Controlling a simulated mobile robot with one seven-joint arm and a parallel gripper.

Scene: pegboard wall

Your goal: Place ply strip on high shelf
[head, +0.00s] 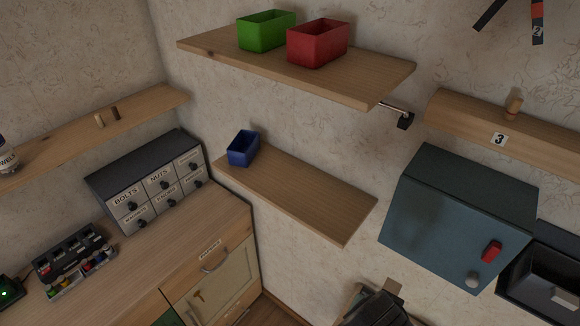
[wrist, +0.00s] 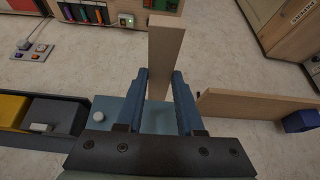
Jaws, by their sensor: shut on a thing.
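The ply strip (wrist: 165,50) is a flat pale wooden piece. In the wrist view it stands between the two blue fingers of my gripper (wrist: 160,78), which is shut on it, and its far end sticks out beyond the fingertips. In the head view my dark gripper (head: 378,308) is at the bottom edge, with a pale end of the strip (head: 393,287) showing beside it. The high shelf (head: 375,85) is the upper wooden board on the wall, above and left of my gripper. The fingertips are hidden in the head view.
A green bin (head: 267,32) and a red bin (head: 318,45) stand on the high shelf; its right part is bare. Below is a lower shelf (head: 310,195) with a blue bin (head: 242,149). A teal cabinet (head: 455,215) and a bracket (head: 402,115) are at right.

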